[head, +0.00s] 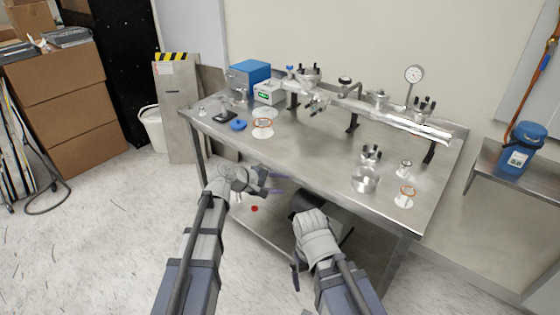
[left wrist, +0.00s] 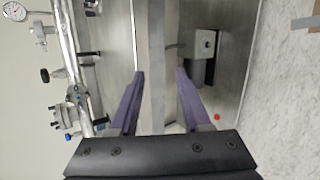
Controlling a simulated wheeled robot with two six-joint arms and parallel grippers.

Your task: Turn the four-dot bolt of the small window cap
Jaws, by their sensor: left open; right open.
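A steel vacuum tube assembly (head: 395,120) runs along the back of the metal table, with black-knobbed fittings at its left port (head: 309,73) and its right port (head: 424,106). A separate small fitting with black bolts (head: 371,155) is at the right front, by a clear glass dish (head: 364,180). Bolt dots are too small to read, so I cannot tell which part is the small window cap. My left gripper (head: 271,183) is open and empty at the table's front edge; its spread purple fingers show in the left wrist view (left wrist: 160,73). My right gripper (head: 296,277) is low before the table, its fingers mostly hidden.
Copper-coloured rings on white discs lie at the left (head: 263,123) and right front (head: 407,190). A blue-topped box (head: 250,72) and a blue disc (head: 238,125) are on the left. A pressure gauge (head: 414,73) stands at the back. The table's middle is clear.

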